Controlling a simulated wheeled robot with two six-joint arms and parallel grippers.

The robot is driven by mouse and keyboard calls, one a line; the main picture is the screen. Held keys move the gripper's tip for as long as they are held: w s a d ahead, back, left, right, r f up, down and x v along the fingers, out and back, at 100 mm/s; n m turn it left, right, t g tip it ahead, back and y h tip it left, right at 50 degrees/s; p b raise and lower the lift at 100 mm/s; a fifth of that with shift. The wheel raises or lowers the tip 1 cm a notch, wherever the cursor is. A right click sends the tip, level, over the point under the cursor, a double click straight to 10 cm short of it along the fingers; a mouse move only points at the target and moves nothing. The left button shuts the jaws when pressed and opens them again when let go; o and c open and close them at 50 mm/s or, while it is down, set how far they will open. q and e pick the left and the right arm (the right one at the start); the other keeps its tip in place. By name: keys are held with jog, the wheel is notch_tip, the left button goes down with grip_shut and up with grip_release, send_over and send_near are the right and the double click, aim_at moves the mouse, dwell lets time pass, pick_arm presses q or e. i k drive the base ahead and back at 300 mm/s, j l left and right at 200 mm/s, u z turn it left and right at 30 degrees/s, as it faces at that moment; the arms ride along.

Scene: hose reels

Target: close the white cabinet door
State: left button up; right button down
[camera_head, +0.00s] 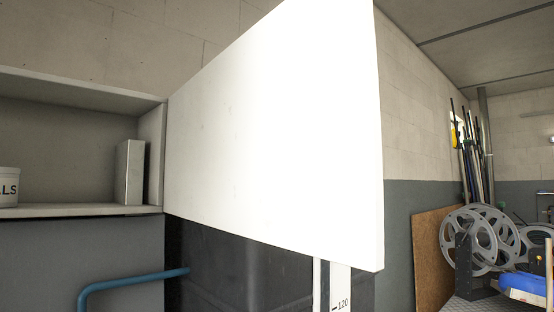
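The white cabinet door (275,140) stands wide open, swung out from the right side of the cabinet (80,210) and reaching toward me. It fills the middle of the head view, and its near vertical edge is at the right. The cabinet interior is exposed at the left. Inside are a white tub (8,187) with partly cut-off lettering and an upright grey box or binder (129,172). Neither of my grippers shows in this view.
A blue rail (130,284) is below the cabinet. A white scale strip (338,290) marked 120 and a dark panel (225,265) are below the door. Grey reels (480,238), a brown board (430,260) and upright poles (472,160) stand at the right.

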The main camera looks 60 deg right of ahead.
aim_at(276, 141)
jog(key=k+l+z, duration=0.2)
jog(key=l, duration=0.45)
jog(key=l+z, duration=0.25)
jog(key=l, duration=0.4)
jog(key=k+j+u, duration=0.25)
jog(key=k+j, duration=0.1)
jog(key=j, duration=0.1)
